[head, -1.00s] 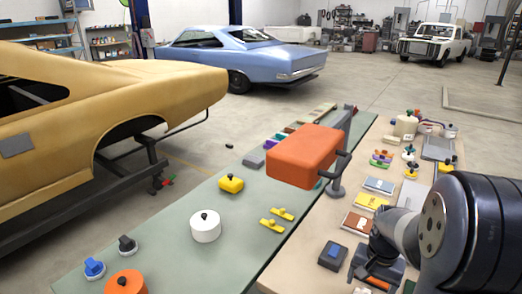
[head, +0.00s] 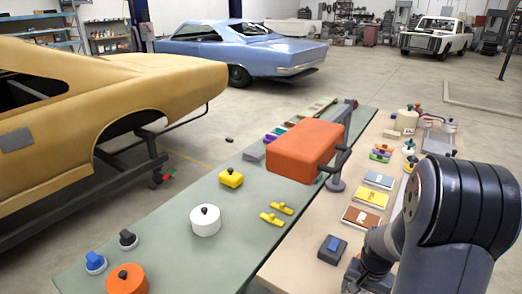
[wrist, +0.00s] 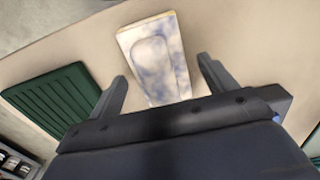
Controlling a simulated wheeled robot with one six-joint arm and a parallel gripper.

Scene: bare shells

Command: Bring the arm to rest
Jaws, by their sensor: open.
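My gripper (wrist: 162,88) shows in the wrist view with its two fingers spread apart and nothing between them that it touches. It is over the tan tabletop (wrist: 225,35). A pale blue-and-white marbled block (wrist: 155,60) with a rounded outline on top lies on the table beyond the fingertips. In the head view my arm stands at the lower right, and the gripper end is mostly hidden at the bottom edge.
A green ribbed tray (wrist: 55,105) lies left of the gripper. In the head view, an orange box-shaped thing (head: 305,150) stands on a post between the green table (head: 165,235) and the tan table. Books (head: 361,218), a dark blue-topped box (head: 332,249) and small items lie near my arm.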

